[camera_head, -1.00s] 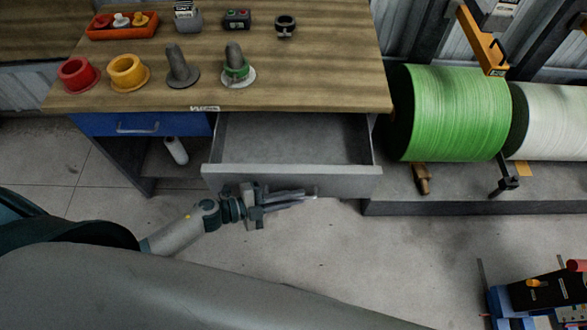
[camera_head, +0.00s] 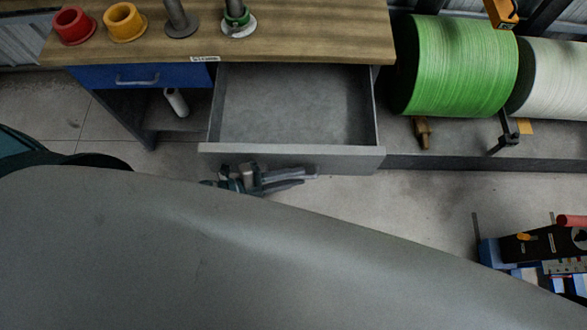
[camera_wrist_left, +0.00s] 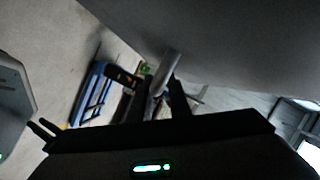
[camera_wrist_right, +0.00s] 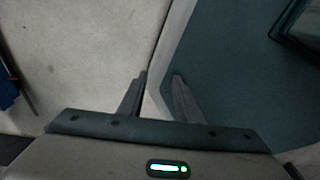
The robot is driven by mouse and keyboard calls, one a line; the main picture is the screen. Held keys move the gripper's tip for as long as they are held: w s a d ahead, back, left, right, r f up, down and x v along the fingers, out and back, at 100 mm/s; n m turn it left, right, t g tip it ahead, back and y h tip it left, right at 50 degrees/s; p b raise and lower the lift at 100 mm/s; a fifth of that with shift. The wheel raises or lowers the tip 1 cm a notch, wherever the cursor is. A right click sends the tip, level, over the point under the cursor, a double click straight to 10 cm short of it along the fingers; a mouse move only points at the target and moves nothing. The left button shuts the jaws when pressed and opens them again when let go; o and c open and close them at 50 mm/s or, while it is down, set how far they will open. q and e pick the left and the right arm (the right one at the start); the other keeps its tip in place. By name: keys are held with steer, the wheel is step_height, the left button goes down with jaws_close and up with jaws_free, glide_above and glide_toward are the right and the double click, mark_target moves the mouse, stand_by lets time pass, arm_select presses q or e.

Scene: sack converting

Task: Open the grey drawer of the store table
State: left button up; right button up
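The grey drawer (camera_head: 290,158) of the store table (camera_head: 300,30) stands well out, and its empty inside shows in the head view. My left gripper (camera_head: 290,180) is at the front of the drawer, just below its top edge. In the left wrist view a grey bar, the drawer handle (camera_wrist_left: 165,70), lies between the fingers of my left gripper (camera_wrist_left: 163,88), which look closed on it. The handle is mostly hidden by the gripper in the head view. My right gripper (camera_wrist_right: 159,78) shows only in its wrist view, fingers apart, with nothing between them.
A blue drawer (camera_head: 140,75) is shut at the left. Red (camera_head: 74,26) and yellow (camera_head: 124,22) flanged pieces stand on the table top. A green roll (camera_head: 460,65) and a white roll (camera_head: 555,70) are at the right. Floor is clear before the drawer.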

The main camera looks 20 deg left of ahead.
arm_select(q)
steer(key=shift+a, duration=0.1)
stand_by(0.4)
